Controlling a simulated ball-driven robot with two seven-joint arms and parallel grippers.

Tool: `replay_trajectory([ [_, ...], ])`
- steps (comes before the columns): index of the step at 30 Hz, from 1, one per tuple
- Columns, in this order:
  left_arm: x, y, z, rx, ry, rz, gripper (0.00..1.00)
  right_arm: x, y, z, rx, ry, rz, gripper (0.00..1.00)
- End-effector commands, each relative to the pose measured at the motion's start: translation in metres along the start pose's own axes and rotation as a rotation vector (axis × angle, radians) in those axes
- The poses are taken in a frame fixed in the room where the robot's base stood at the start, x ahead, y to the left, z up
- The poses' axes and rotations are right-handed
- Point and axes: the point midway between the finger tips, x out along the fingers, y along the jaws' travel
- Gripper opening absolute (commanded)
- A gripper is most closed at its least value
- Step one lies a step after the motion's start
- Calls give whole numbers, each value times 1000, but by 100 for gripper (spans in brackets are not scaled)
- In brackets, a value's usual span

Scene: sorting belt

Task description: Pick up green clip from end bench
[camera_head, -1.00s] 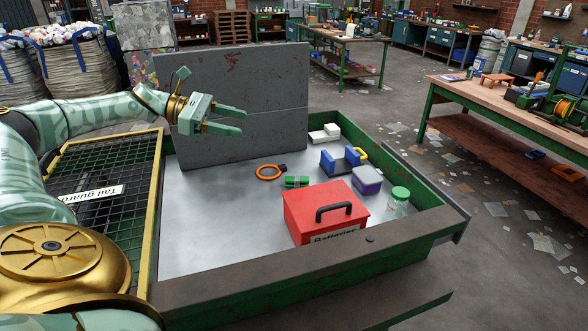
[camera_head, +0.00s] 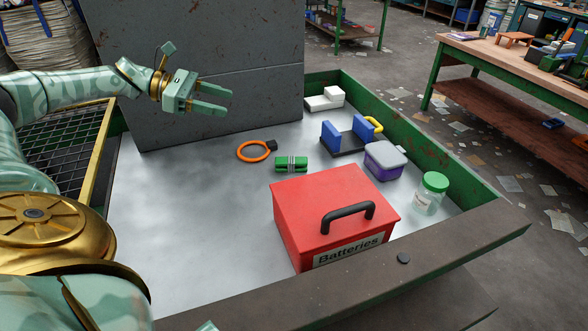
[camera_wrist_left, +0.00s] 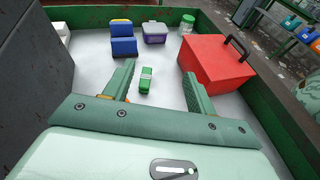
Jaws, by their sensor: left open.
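The green clip (camera_head: 291,164), with a grey band around its middle, lies on the metal bench top behind the red box. In the left wrist view the clip (camera_wrist_left: 146,80) shows ahead, between my two fingers. My left gripper (camera_head: 231,101) is open and empty, held above and to the left of the clip in the head view, in front of the grey panel. Its fingers also show in the left wrist view (camera_wrist_left: 155,88). My right gripper is not in view.
A red Batteries box (camera_head: 330,205) stands just in front of the clip. An orange ring (camera_head: 241,156) lies to its left. A blue holder (camera_head: 331,135), purple tub (camera_head: 383,165), lidded jar (camera_head: 429,196) and white block (camera_head: 322,103) lie right and behind. A grey panel (camera_head: 200,60) rises at the back left.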

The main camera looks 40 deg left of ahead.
Motion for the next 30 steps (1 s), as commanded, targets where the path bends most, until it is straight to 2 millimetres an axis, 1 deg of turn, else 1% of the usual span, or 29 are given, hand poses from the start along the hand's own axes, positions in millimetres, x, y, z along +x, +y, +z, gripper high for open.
replay_trajectory([
  [1, 11, 1, -25, -12, 12, -5, 56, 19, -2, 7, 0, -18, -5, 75],
  [8, 42, 4, -91, -48, 48, -20, 56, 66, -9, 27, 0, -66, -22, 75],
  [9, 47, 4, -104, -55, 55, -23, 56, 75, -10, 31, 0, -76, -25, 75],
  [12, 56, 5, -124, -67, 66, -28, 56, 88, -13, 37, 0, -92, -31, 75],
  [14, 60, 5, -129, -70, 69, -30, 56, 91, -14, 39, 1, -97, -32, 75],
  [17, 70, 5, -131, -71, 69, -32, 56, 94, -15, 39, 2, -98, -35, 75],
  [20, 90, 4, -130, -68, 66, -33, 56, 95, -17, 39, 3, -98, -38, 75],
  [24, 126, 3, -133, -67, 66, -33, 56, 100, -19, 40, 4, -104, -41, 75],
  [27, 147, 3, -134, -68, 66, -31, 56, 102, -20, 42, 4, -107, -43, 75],
  [30, 161, 2, -135, -69, 67, -31, 56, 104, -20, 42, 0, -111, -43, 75],
])
